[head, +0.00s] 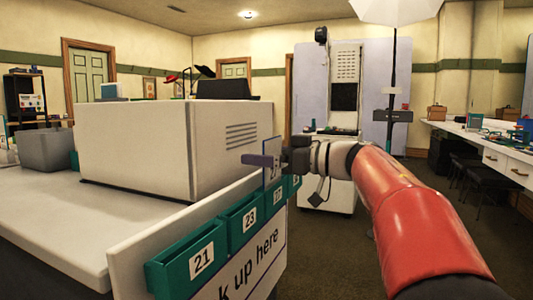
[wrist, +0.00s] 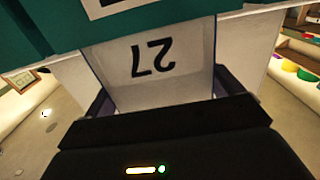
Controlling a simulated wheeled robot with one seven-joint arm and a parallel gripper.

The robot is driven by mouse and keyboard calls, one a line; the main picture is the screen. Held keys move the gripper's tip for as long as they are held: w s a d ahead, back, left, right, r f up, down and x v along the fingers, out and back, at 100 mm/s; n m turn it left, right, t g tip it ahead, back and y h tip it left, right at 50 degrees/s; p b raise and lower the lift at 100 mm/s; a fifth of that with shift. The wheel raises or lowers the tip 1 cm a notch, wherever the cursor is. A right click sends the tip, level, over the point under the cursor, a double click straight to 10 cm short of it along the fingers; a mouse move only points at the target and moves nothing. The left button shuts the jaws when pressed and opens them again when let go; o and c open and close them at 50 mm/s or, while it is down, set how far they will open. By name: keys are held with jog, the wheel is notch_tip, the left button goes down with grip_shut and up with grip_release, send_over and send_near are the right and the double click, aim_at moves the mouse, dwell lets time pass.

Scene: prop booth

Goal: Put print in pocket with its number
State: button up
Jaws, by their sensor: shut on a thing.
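My gripper (head: 272,160) is shut on the print (wrist: 160,70), a pale card with dark edges. The print bears the number 27, upside down in the wrist view, and its two sides sit between my fingers. In the head view the print (head: 271,166) is upright, seen nearly edge-on, just above the row of teal pockets. Pocket 21 (head: 201,258) is nearest, then pocket 23 (head: 249,219), then a pocket that seems to read 27 (head: 277,197), then one partly hidden. In the wrist view the print's far end meets a teal pocket (wrist: 150,30); whether it is inside I cannot tell.
The pockets hang on a white panel (head: 130,243) with "up here" lettering, at the counter's edge (head: 60,215). A large pale machine (head: 150,145) stands on the counter, close left of my gripper. Open floor (head: 340,240) lies to the right.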

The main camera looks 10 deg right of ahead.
jog(key=shift+f, duration=0.1)
dwell(0.3)
jog(key=o, duration=0.7)
jog(key=p+v, duration=0.1)
jog(key=v, duration=0.7)
jog(key=shift+a, duration=0.1)
